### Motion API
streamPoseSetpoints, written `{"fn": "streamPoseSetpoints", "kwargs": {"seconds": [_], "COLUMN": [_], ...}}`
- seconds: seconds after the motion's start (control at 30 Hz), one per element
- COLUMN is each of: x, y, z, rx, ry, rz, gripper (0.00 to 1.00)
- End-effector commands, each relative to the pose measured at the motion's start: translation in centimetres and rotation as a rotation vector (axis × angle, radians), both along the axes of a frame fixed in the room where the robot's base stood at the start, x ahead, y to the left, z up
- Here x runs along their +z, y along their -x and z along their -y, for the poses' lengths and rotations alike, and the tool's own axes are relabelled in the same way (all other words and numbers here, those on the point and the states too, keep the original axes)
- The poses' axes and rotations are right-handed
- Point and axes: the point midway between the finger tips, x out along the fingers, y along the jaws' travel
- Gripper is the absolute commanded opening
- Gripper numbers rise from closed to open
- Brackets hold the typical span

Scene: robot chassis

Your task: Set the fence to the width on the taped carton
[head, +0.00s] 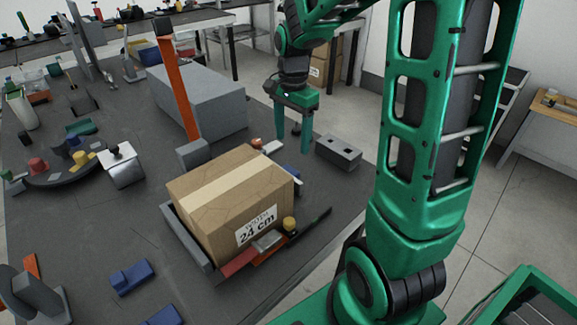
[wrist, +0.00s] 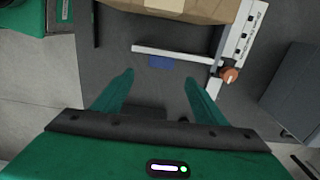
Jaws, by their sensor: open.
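The taped brown carton (head: 215,190) sits on the dark bench in the head view, its label reading "24 cm". Its edge shows at the top of the wrist view (wrist: 190,6). In the wrist view a pale bar (wrist: 170,53), which looks like the fence, lies across below the carton with a gap between. My gripper (head: 293,138) is open and empty beyond the carton. In the wrist view its fingertips (wrist: 159,77) are near the bar, apparently above the bench.
A grey block with holes (head: 338,152) stands right of my gripper. A large grey box (head: 205,100) and an orange post (head: 177,90) stand behind the carton. A yellow knob (head: 289,223) sits at the carton's front right corner. A blue piece (wrist: 161,62) lies by the bar.

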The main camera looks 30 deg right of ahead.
Motion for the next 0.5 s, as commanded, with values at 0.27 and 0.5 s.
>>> {"fn": "streamPoseSetpoints", "kwargs": {"seconds": [0.27,0.5], "x": [-2.6,-6.9], "y": [-0.4,-0.3], "z": [-0.1,-0.1], "rx": [-0.018,-0.018], "ry": [-0.003,-0.003], "rz": [-0.003,-0.005], "gripper": [0.66,0.66]}}
